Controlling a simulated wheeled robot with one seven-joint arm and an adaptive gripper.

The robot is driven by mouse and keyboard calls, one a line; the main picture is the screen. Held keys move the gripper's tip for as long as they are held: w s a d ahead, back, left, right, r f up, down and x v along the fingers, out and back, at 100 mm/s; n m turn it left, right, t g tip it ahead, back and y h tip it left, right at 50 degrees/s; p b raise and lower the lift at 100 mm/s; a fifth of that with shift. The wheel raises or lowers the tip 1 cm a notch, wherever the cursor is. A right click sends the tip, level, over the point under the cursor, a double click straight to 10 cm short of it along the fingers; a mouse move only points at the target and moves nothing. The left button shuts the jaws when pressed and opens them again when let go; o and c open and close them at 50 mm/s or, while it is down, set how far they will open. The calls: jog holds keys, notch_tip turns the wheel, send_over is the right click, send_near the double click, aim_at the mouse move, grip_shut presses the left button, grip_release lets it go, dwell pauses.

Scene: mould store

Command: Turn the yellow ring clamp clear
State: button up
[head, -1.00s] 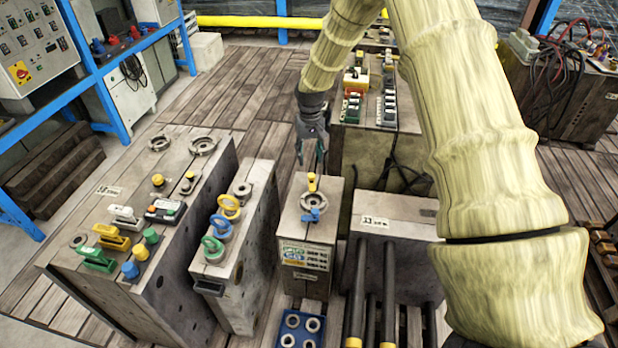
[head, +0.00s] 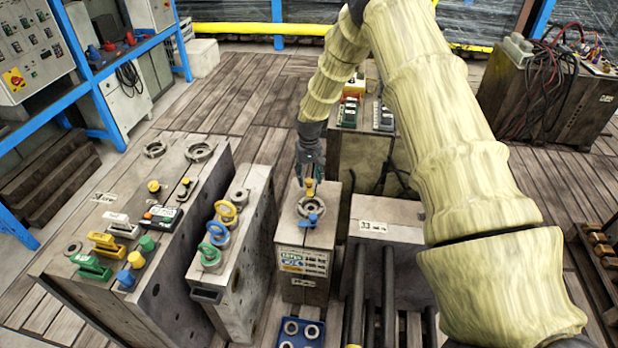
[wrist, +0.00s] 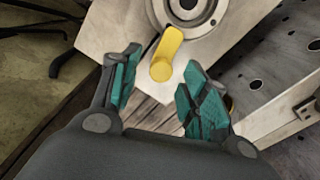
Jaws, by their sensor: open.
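The yellow ring clamp (head: 310,187) sits on top of a narrow mould block (head: 306,238), at the far side of a round metal ring (head: 311,207). A blue clamp (head: 309,219) sits at the near side of the ring. In the wrist view the yellow clamp (wrist: 165,55) reaches from the edge of the ring (wrist: 190,14) to between my fingertips. My gripper (wrist: 161,64) is open, with a green-padded finger on each side of the clamp's rounded end and a gap on both sides. In the head view my gripper (head: 311,175) is just above and behind the clamp.
Left of the block stands a mould plate (head: 238,262) with yellow, blue and green eye-bolts. A wider block (head: 120,225) with clamps and small parts lies beyond. Dark bars (head: 375,290) stand close on the right. A blue tray (head: 289,340) is in front.

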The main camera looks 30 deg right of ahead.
jog(key=shift+f, duration=0.5)
grip_shut()
